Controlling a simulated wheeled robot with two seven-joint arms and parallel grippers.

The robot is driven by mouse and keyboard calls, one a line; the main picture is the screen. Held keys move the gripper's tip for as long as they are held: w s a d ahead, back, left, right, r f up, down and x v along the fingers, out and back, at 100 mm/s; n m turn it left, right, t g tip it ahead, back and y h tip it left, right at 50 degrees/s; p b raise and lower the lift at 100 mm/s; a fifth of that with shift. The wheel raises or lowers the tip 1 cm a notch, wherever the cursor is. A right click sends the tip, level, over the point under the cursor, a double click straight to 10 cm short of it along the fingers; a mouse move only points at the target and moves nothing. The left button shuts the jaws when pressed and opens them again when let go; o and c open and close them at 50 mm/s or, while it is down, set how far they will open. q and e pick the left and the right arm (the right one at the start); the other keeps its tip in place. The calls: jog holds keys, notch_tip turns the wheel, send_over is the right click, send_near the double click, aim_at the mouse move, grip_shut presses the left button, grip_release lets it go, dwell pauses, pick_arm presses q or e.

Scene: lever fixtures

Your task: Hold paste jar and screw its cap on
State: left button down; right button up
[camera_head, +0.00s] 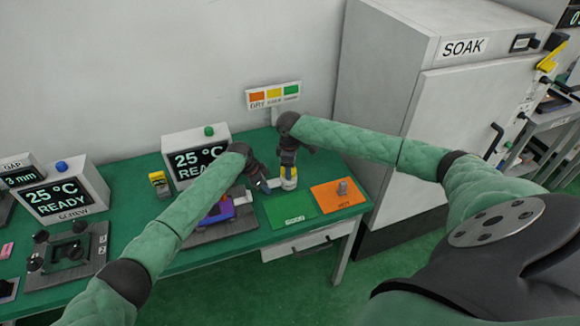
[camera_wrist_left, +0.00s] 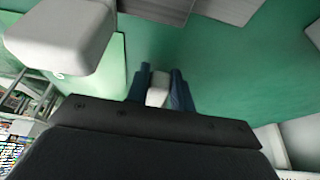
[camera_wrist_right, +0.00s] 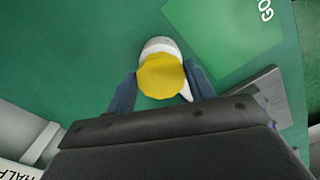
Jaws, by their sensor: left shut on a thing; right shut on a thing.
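The paste jar (camera_head: 289,184) is white and stands near the green mat on the bench. Its yellow cap (camera_wrist_right: 160,77) shows from above in the right wrist view, over the white jar body (camera_wrist_right: 158,45). My right gripper (camera_head: 289,165) reaches down from above and is shut on the cap. I cannot tell how far the cap is seated. My left gripper (camera_head: 264,186) is beside the jar at its left. In the left wrist view its fingers (camera_wrist_left: 160,80) are shut on a small white part (camera_wrist_left: 158,92), which appears to belong to the jar.
A green mat (camera_head: 290,208) and an orange mat (camera_head: 338,195) with a grey knob-like object lie to the right. A fixture with purple and orange parts (camera_head: 222,210) lies left. A display box (camera_head: 195,157) stands behind. The SOAK cabinet (camera_head: 455,110) bounds the right side.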

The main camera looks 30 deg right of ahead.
jog(key=shift+f, duration=0.35)
jog(key=o, duration=1)
jog(key=shift+o, duration=0.2)
jog(key=shift+r, duration=0.1)
notch_tip(320, 180, up, 12)
